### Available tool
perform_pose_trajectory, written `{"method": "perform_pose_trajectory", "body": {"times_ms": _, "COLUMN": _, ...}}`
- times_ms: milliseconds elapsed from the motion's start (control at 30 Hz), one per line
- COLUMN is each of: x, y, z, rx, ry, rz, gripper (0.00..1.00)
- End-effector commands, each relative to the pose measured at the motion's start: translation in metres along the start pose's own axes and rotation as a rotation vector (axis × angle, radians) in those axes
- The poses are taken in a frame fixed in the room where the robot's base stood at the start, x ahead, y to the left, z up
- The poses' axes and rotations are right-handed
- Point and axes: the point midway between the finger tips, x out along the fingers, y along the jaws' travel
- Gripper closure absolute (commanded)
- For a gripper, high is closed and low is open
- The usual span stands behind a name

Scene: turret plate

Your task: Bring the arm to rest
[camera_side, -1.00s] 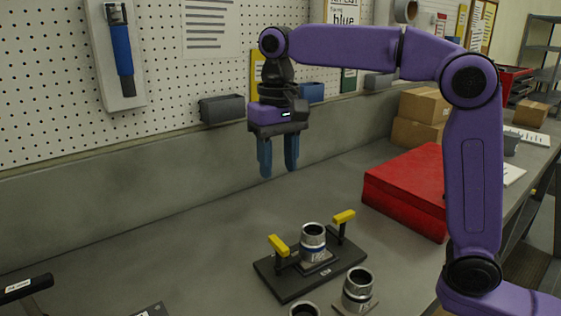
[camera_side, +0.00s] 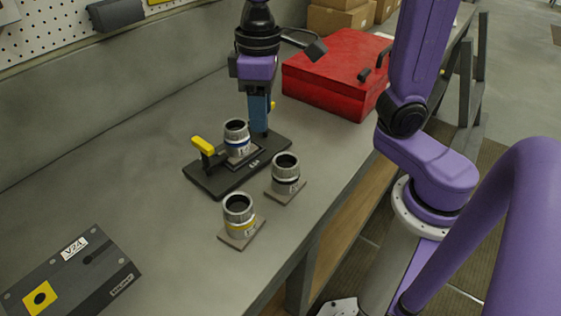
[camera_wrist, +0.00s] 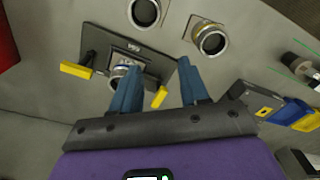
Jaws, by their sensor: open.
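The dark turret plate (camera_side: 215,185) lies on the bench with a silver, blue-banded objective (camera_side: 237,140) upright at its middle. A yellow-handled clamp (camera_side: 203,146) stands at its left end; the far clamp is mostly hidden behind my gripper. My gripper (camera_side: 260,130) points down at the plate's far right end, beside the objective; I cannot tell whether it touches anything. In the wrist view my gripper (camera_wrist: 157,80) shows its two blue fingers apart, nothing held between them. One finger partly covers the seated objective (camera_wrist: 120,72). Both yellow clamp handles (camera_wrist: 76,70) show there.
A plain objective (camera_side: 286,173) and a yellow-banded one (camera_side: 240,215) stand on small square bases in front of the plate. A red box (camera_side: 335,78) is behind right. A dark grey case (camera_side: 75,275) lies front left. The bench's left middle is clear.

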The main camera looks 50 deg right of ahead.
Motion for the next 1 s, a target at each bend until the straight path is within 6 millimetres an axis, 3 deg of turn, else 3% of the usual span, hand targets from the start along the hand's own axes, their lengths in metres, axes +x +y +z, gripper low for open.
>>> {"method": "perform_pose_trajectory", "body": {"times_ms": 400, "x": 0.051, "y": 0.001, "z": 0.117, "rx": -0.370, "ry": 0.007, "rz": -0.006, "gripper": 0.55}}
{"method": "perform_pose_trajectory", "body": {"times_ms": 600, "x": 0.070, "y": 0.004, "z": 0.161, "rx": -0.508, "ry": 0.010, "rz": -0.008, "gripper": 0.55}}
{"method": "perform_pose_trajectory", "body": {"times_ms": 800, "x": 0.078, "y": 0.006, "z": 0.178, "rx": -0.563, "ry": 0.013, "rz": -0.009, "gripper": 0.55}}
{"method": "perform_pose_trajectory", "body": {"times_ms": 1000, "x": 0.078, "y": 0.006, "z": 0.178, "rx": -0.566, "ry": 0.013, "rz": -0.009, "gripper": 0.55}}
